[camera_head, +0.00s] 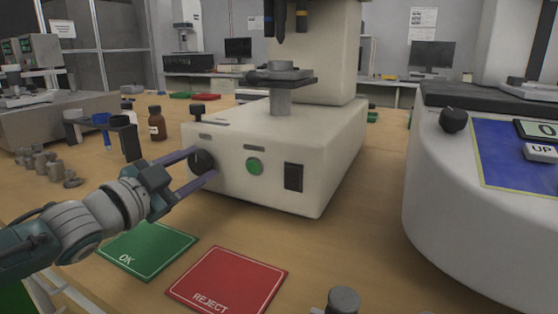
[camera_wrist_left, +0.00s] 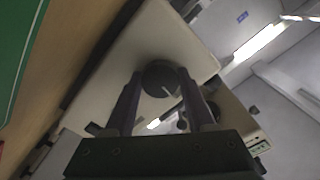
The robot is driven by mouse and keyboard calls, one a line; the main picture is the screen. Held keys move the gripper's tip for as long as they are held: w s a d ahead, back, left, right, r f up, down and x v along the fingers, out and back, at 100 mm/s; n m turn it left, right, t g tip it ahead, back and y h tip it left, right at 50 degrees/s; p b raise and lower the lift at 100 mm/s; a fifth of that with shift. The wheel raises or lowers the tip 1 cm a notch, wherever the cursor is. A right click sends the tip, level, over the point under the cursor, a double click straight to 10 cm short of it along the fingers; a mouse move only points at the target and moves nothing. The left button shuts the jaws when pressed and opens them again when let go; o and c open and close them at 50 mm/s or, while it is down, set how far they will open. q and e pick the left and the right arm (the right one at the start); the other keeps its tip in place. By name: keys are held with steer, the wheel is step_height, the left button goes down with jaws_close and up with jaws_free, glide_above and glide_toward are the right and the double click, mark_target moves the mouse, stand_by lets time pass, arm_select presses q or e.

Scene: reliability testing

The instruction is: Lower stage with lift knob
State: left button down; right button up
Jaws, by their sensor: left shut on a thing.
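The lift knob (camera_head: 201,161) is a round dark knob on the left of the front face of a cream tester (camera_head: 285,150). My left gripper (camera_head: 203,160) is shut on this knob, one finger on each side. In the left wrist view the knob (camera_wrist_left: 160,78) sits between the fingertips and shows a pale pointer line. The stage (camera_head: 281,76) is a dark plate with a round grey top on a grey column (camera_head: 281,100), below the tester's head. A gap shows between the stage and the dark tip above. My right gripper is not in view.
A green button (camera_head: 254,166) and a black switch (camera_head: 293,177) are right of the knob. Green OK (camera_head: 148,250) and red REJECT (camera_head: 229,281) mats lie in front. A brown bottle (camera_head: 156,124) stands behind my left gripper. A white machine (camera_head: 470,200) stands at right.

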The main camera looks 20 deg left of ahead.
arm_select(q)
steer(key=shift+c, duration=1.2)
jaws_free()
steer(key=s+p, duration=0.1)
steer(key=s, duration=0.2)
steer(key=s+p, duration=0.1)
steer(key=s, duration=0.2)
steer(key=s+p, duration=0.1)
steer(key=s, duration=0.3)
steer(key=shift+a, duration=0.4)
